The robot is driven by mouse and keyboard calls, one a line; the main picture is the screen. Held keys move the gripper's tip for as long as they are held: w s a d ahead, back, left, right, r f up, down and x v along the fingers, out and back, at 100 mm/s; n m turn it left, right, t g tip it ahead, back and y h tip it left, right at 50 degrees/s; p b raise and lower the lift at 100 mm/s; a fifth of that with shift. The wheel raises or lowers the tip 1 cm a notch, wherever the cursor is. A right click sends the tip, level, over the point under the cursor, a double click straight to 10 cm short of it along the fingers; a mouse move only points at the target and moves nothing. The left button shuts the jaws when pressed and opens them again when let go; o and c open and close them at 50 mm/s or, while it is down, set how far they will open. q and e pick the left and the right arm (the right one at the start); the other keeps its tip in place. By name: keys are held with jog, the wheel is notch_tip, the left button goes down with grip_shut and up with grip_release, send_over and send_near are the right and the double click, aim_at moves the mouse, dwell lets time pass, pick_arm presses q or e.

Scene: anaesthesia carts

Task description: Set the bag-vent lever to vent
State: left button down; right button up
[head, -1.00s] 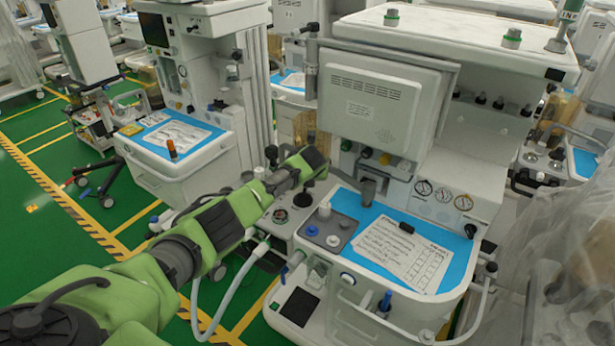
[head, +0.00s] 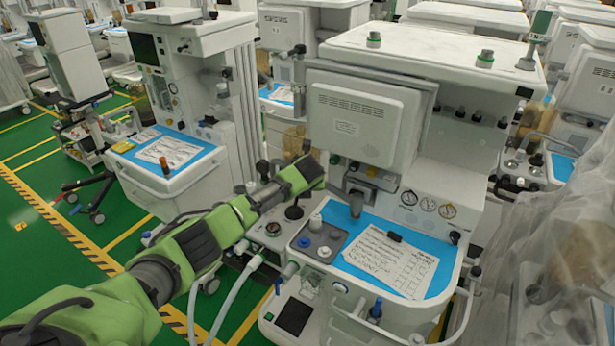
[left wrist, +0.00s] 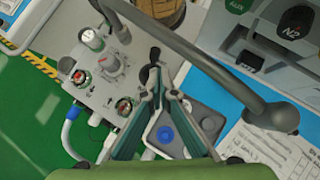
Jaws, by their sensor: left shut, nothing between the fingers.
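In the left wrist view my left gripper (left wrist: 154,90) points at the near machine's side panel, its teal fingers together with nothing between them. A small black lever (left wrist: 153,57), apparently the bag-vent lever, stands just beyond the fingertips. I cannot tell whether they touch it, and its setting cannot be read. In the head view a black knob or lever (head: 294,212) shows just below my left wrist, on the grey side panel (head: 262,239). My left fingertips are hard to make out there. My right gripper is not in view.
In the wrist view, a grey gooseneck (left wrist: 195,62) curves over the panel beside the fingers. A hose (head: 237,285) hangs below my arm.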

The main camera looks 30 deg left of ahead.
pick_arm(q)
jog(key=r, duration=0.1)
jog(key=d+r, duration=0.1)
jog(key=r, duration=0.1)
jog(key=s+d+r+b, duration=0.1)
jog(key=r, duration=0.1)
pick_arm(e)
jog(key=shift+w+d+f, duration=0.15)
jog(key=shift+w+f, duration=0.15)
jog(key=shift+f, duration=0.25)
pick_arm(q)
jog(key=shift+s, duration=0.1)
